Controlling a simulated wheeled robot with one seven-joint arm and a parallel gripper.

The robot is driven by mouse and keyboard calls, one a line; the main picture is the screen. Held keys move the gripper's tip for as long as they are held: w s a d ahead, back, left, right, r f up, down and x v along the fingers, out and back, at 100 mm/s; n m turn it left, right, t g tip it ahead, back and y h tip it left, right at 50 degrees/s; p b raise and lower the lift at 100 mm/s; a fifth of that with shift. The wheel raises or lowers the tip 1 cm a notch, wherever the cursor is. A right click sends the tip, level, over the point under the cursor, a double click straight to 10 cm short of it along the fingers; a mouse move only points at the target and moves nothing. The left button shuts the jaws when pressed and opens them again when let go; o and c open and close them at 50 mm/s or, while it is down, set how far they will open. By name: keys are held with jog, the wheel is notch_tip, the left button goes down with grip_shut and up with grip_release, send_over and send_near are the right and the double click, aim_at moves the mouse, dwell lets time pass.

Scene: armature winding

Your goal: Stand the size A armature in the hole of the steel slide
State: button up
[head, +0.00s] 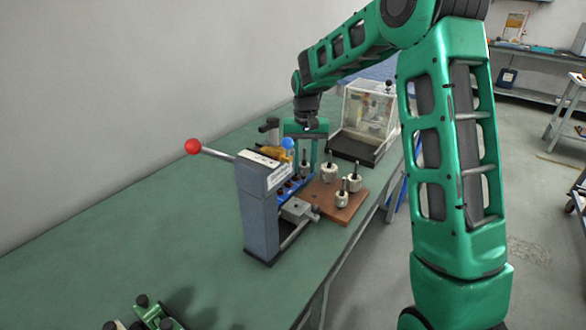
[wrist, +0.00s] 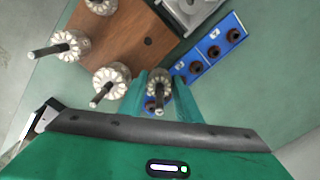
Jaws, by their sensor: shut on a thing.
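My gripper (head: 305,160) is shut on a pale, ribbed armature with a dark shaft (wrist: 158,90), held shaft-up between the teal fingers. It is over or beside the near end of the blue strip (wrist: 209,52); I cannot tell whether it touches anything below. I cannot read its size mark. The steel slide (head: 297,210) sticks out at the foot of the grey press (head: 262,205); part of it shows at the top of the wrist view (wrist: 187,12). The slide is apart from my gripper, and its hole is not clear.
Three more armatures, (head: 329,171), (head: 354,181) and (head: 341,199), stand on the brown board (head: 326,215). The blue strip holds several dark rings. A lever with a red ball (head: 193,146) reaches left from the press. A clear box (head: 367,108) stands behind. The front-left bench is mostly clear.

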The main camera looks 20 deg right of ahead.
jog(key=shift+a+r, duration=0.1)
jog(key=shift+a, duration=0.15)
jog(key=s+a+r+m, duration=0.2)
jog(key=s+a+r, duration=0.4)
jog(key=s, duration=0.4)
jog(key=shift+s+a+f, duration=0.1)
jog(key=shift+s+f, duration=0.1)
jog(key=shift+f, duration=0.95)
jog(key=shift+s+a+f, duration=0.1)
jog(key=shift+s+f, duration=0.1)
jog(key=shift+f, duration=0.9)
jog(key=shift+s+f, duration=0.1)
jog(key=shift+f, duration=0.2)
jog(key=shift+r, duration=0.1)
jog(key=shift+r, duration=1.95)
